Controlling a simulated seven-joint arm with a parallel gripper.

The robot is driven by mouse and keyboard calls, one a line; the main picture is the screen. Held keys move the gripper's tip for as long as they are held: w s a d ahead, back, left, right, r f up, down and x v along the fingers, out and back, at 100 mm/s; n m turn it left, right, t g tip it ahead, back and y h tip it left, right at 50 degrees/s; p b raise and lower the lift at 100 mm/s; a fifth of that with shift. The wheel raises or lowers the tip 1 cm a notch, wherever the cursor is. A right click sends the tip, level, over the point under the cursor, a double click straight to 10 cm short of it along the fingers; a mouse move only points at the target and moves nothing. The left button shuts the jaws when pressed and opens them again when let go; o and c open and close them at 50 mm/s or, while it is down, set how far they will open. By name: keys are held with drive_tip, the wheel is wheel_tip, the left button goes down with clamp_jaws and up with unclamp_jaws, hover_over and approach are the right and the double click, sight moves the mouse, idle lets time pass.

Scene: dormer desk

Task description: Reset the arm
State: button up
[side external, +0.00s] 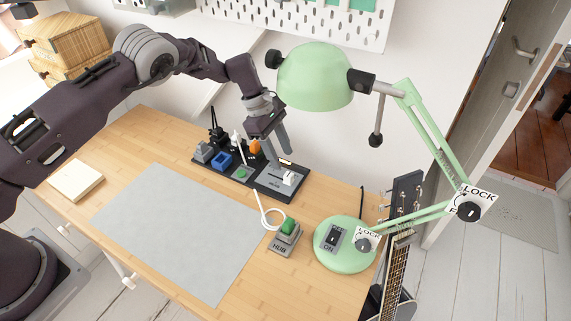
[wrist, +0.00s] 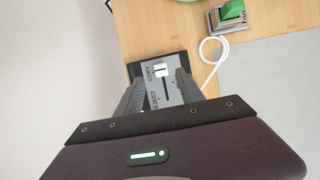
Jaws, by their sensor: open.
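My gripper (side external: 277,155) is open and empty, its fingers pointing down over the right end of a black control panel (side external: 205,160) on the desk. In the wrist view my gripper (wrist: 160,92) has its two fingers apart, on either side of a slider with a white knob (wrist: 162,70). The white knob also shows in the side view (side external: 289,179), close to the fingertips. I cannot tell whether the fingers touch the panel. The panel also carries a blue part (side external: 222,160), a green button (side external: 242,172) and an orange knob (side external: 255,146).
A green lamp (side external: 315,78) arches over the desk at the right, close to my gripper. A hub box with a green top (side external: 288,228) and white cable stands in front of the panel. A grey mat (side external: 180,230) lies clear. A guitar (side external: 398,250) leans at the right edge.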

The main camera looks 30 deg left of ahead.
drive_tip(key=shift+a+r, duration=0.1)
drive_tip(key=shift+r, duration=0.15)
drive_tip(key=s+a+r+m+t, duration=0.1)
drive_tip(key=s+a+r+m, duration=0.15)
drive_tip(key=r, duration=0.75)
drive_tip(key=s+a+r+m+t, duration=0.1)
drive_tip(key=s+r+m, duration=0.15)
drive_tip(key=r, duration=0.75)
drive_tip(key=s+a+r+m+y, duration=0.15)
drive_tip(key=s+r+m, duration=0.25)
drive_tip(key=s+r, duration=0.6)
drive_tip(key=s+a+m+t+y, duration=0.1)
drive_tip(key=s+m, duration=0.3)
drive_tip(key=s, duration=0.8)
drive_tip(key=s+a+m+t+y, duration=0.2)
drive_tip(key=s+a+m, duration=0.2)
drive_tip(key=s, duration=0.8)
drive_tip(key=shift+s+f+m+t, duration=0.3)
drive_tip(key=shift+s+m, duration=0.1)
drive_tip(key=shift+m, duration=0.1)
